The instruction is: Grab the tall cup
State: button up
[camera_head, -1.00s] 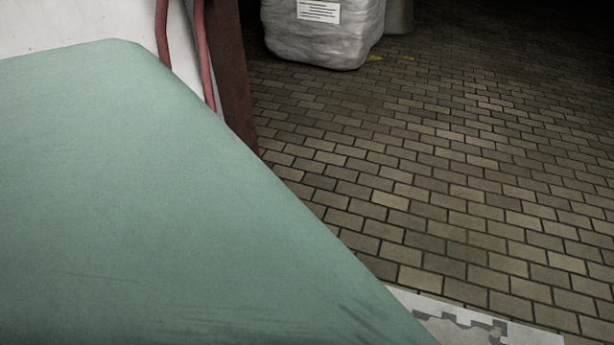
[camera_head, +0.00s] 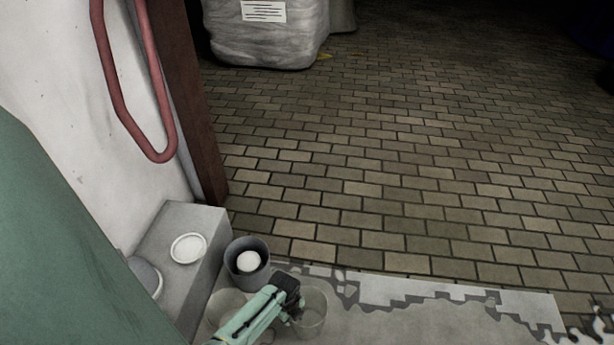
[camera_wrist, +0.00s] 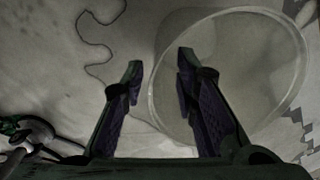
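A clear, see-through cup (camera_head: 312,316) stands at the bottom of the head view, just right of my gripper (camera_head: 290,294). Another clear round vessel (camera_head: 222,304) is left of my gripper, partly hidden by the arm. A dark grey cup (camera_head: 236,270) with a white round thing inside stands behind. I cannot tell for sure which is the tall cup. In the wrist view my gripper (camera_wrist: 160,66) is open, fingers apart. A large clear round rim (camera_wrist: 296,62) lies at the right. The right finger overlaps it and its left edge shows between the fingers; the height gap is unclear.
A grey block (camera_head: 170,222) at the left carries a white round dish (camera_head: 188,248). A red pipe (camera_head: 130,115) runs on the white wall. A wrapped grey bale (camera_head: 265,35) stands far back.

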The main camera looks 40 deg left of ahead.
aim_at(294, 326)
notch_tip(294, 326, down, 5)
jog(key=b, duration=0.4)
jog(key=shift+w+d+f, duration=0.1)
jog(key=shift+f, duration=0.05)
jog(key=shift+c, duration=0.4)
grip_shut()
